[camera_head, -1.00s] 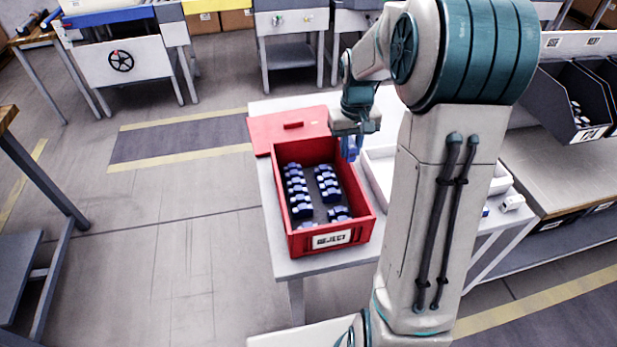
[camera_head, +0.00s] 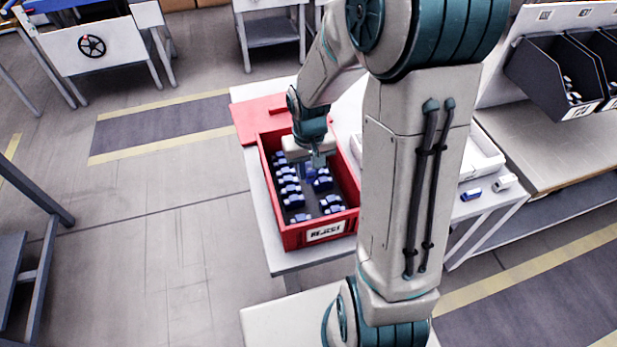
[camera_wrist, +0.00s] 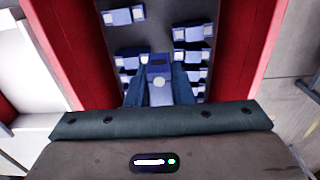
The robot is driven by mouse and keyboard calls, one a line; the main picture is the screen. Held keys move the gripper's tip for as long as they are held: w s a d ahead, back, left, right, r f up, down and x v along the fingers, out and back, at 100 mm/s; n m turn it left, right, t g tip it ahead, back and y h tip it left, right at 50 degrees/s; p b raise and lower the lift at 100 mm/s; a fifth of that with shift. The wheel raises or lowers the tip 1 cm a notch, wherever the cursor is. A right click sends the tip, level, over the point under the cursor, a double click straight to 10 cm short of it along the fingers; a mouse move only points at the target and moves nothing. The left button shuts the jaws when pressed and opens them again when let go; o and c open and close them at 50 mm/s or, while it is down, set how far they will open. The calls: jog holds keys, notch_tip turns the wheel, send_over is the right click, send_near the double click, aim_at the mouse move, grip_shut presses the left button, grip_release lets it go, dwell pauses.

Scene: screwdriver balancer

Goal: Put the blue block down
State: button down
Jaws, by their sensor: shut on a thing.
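My gripper (camera_head: 306,160) is inside the upper part of the red reject bin (camera_head: 290,238), pointing down. In the wrist view my gripper (camera_wrist: 160,88) is shut on the blue block (camera_wrist: 159,66), which shows between the fingertips. In the head view the held block is partly hidden by the gripper and hard to tell from the blocks around it. Several similar blue blocks with pale ends (camera_wrist: 193,33) lie in rows on the dark bin floor. I cannot tell whether the held block touches the floor or other blocks.
The bin stands on a white table (camera_head: 258,205), with a red lid (camera_head: 258,118) behind it. A white tray (camera_head: 485,152) is partly hidden behind my arm. A loose blue block (camera_head: 471,195) and a white one (camera_head: 505,182) lie at the table's right. Dark bins (camera_head: 553,75) stand farther right.

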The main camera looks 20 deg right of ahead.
aim_at(309, 180)
jog(key=shift+f, duration=2.1)
jog(key=shift+f, duration=0.25)
jog(key=c, duration=1.3)
grip_release()
jog(key=shift+r, duration=0.1)
